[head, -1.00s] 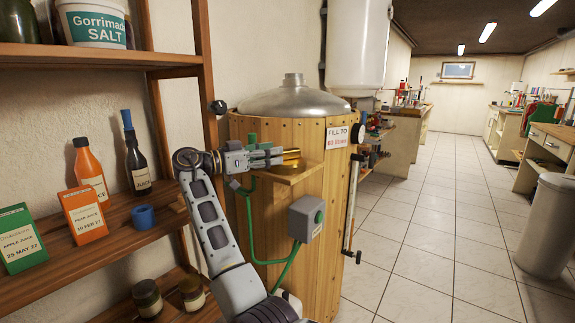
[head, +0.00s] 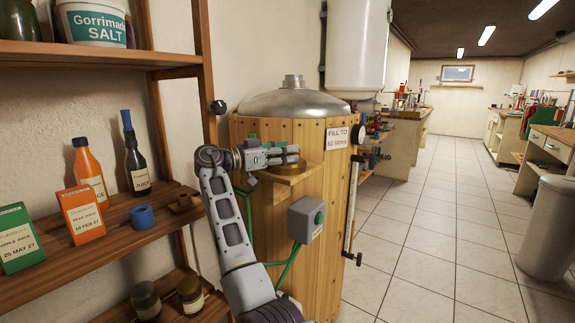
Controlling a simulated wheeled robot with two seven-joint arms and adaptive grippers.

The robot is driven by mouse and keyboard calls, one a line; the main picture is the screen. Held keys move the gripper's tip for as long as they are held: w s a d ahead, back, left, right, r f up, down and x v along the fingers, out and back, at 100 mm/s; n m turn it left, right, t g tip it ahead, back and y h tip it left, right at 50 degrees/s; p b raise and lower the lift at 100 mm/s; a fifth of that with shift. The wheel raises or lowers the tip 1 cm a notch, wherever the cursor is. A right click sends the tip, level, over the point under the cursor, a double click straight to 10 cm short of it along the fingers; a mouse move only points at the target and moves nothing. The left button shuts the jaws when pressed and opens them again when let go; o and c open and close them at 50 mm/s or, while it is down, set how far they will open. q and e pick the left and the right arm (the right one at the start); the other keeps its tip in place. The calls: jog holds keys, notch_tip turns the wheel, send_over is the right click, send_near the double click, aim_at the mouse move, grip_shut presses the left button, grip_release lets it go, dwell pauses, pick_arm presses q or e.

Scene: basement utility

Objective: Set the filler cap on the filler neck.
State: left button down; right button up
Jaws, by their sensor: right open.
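The filler cap (head: 288,168) looks like a round brass piece on a small wooden ledge (head: 300,178) on the front of the wooden-clad tank. My right gripper (head: 296,153) is open, with its fingers pointing right, at the cap. The fingers hide part of the cap, and I cannot tell whether they touch it. The filler neck (head: 293,81) is a short metal stub on top of the tank's domed metal lid, above and behind the gripper. Its top shows no cap. My left gripper is not in view.
A grey box (head: 306,219) with a green cable sits on the tank (head: 265,235) below the ledge. A shelf (head: 110,238) with bottles, cartons and a blue ring (head: 143,215) is at left. A white cylinder (head: 359,45) hangs behind. The space above the lid is clear.

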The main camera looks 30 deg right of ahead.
jog(key=shift+d, duration=1.15)
jog(key=shift+c, duration=0.3)
grip_shut()
